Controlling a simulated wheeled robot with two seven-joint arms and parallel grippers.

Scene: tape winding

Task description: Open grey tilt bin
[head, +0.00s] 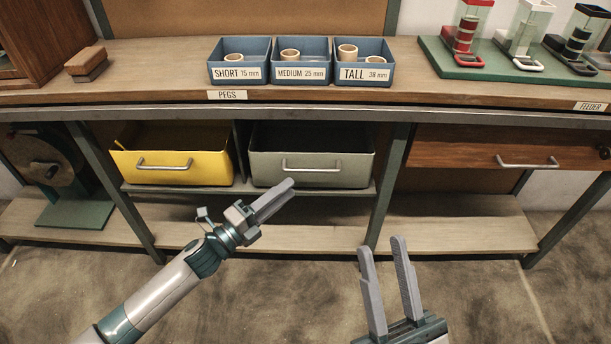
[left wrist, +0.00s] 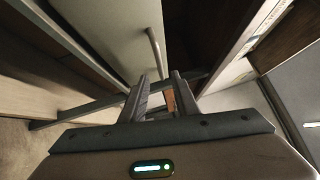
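The grey tilt bin (head: 268,170) sits under the bench, right of the yellow bin, with a pale horizontal bar handle (head: 311,165) on its front. Its front looks upright, and a dark gap shows above its rim. My left gripper (head: 290,186) is just in front of and below the handle, apparently apart from it. In the left wrist view the grey front (left wrist: 105,30) and handle (left wrist: 155,50) lie ahead of my left gripper (left wrist: 160,82), whose fingers stand apart with nothing clearly between them. My right gripper (head: 383,245) is open and empty, lower right.
A yellow bin (head: 178,172) is beside the grey bin. A wooden drawer (head: 470,150) is further right, past a table leg (head: 386,190). A lower shelf (head: 320,238) runs beneath. Blue peg trays (head: 302,73) stand on the bench above. Open floor lies in front.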

